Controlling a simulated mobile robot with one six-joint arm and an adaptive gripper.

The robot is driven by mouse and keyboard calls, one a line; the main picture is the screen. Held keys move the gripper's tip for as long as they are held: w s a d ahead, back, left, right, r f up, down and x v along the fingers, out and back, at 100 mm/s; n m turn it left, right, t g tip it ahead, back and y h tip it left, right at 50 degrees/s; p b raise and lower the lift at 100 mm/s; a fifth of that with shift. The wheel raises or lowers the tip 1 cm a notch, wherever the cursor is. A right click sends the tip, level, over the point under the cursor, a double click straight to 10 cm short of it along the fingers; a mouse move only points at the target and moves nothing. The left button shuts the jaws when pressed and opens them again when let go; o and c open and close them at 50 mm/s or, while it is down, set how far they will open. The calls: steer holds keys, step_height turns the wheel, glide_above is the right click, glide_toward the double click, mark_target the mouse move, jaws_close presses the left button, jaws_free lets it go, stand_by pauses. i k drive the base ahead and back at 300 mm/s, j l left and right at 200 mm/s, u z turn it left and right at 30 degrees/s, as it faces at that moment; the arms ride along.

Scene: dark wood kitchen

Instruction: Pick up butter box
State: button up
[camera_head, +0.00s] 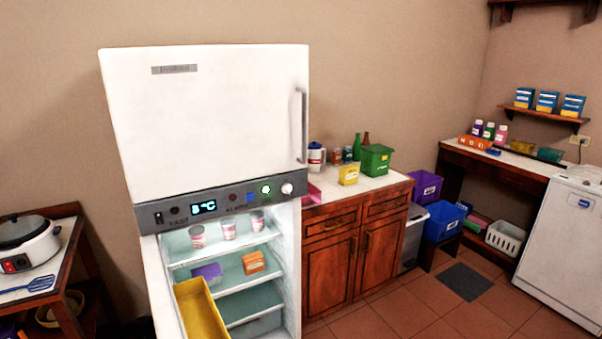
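No label reading butter is legible, so I cannot tell for sure which item is the butter box. A small orange box (253,262) sits on the middle shelf of the open fridge, to the right of a purple container (208,272). A small yellow box (348,175) with a pale label stands on the wooden cabinet's white top. My gripper is not in view.
The fridge's (220,120) lower compartment is open; several cups stand on its top shelf (222,249). A long yellow bin (201,309) is at its lower left. A green crate (375,159) stands on the cabinet (332,250). Tiled floor (400,310) is free at front right.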

mark_target(348, 174)
steer(key=i+l+u, duration=0.1)
steer(key=i+l, duration=0.25)
steer(key=i+l+u, duration=0.15)
steer(key=i+l, duration=0.25)
steer(key=i+l+u, duration=0.1)
steer(key=i+l, duration=0.3)
steer(key=i+l+u, duration=0.15)
steer(key=i+l, duration=0.2)
steer(key=l, duration=0.15)
steer(key=i+l+u, duration=0.1)
steer(key=i+l, duration=0.2)
steer(key=l, duration=0.2)
steer(key=i+l, duration=0.15)
steer(key=i, duration=0.25)
steer(key=i+l+u, duration=0.1)
steer(key=i, duration=0.35)
steer(key=i+l, duration=0.2)
steer(key=i, duration=0.2)
steer(key=i+l, duration=0.2)
steer(key=i, duration=0.2)
steer(key=u, duration=0.05)
